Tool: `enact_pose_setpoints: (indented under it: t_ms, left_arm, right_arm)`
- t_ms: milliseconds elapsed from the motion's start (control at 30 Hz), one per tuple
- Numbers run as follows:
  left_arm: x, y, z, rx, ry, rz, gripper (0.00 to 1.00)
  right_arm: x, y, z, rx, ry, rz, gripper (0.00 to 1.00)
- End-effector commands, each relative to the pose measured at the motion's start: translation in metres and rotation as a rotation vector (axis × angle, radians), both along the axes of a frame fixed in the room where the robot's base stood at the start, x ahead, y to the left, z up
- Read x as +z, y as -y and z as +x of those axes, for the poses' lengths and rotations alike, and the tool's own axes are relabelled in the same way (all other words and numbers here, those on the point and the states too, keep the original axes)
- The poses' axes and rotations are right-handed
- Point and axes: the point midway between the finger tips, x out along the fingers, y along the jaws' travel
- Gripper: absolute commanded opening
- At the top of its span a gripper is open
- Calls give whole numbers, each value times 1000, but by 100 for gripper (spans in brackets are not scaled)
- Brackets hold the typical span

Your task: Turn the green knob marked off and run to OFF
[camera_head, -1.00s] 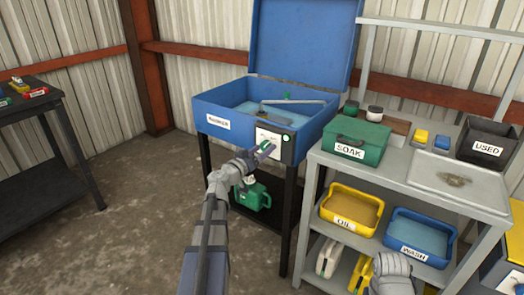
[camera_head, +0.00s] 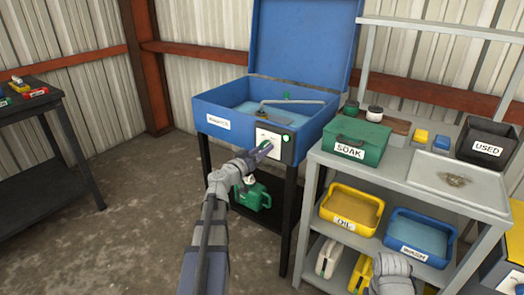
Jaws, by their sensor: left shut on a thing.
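A blue washer tub (camera_head: 222,131) with a raised lid stands on black legs. Its white control panel (camera_head: 268,136) is on the front right, with a lit green spot (camera_head: 286,138) at its right side. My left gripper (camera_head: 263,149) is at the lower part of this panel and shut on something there. That appears to be the green knob, which the fingers mostly hide. The panel's marks are too small to read, and I cannot tell which way the knob points. Part of my right arm shows at the bottom right, but its gripper is not in view.
A grey shelf unit (camera_head: 460,195) stands close on the right, with a green SOAK box (camera_head: 358,137), a black USED bin (camera_head: 488,140), and yellow OIL (camera_head: 345,224) and blue WASH (camera_head: 417,252) trays. A green can (camera_head: 255,196) is under the tub.

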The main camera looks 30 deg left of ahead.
Motion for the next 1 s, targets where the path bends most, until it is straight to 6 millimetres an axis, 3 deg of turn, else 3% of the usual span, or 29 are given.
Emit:
enact_pose_setpoints:
  t_ms: [367,1000]
  left_arm:
    - [0,0,0,1,-7,-91,0]
    - [1,1,0,1,-52,-664,0]
  right_arm:
    - [0,0,0,0,0,0,95]
    - [1,0,0,0,0,0,95]
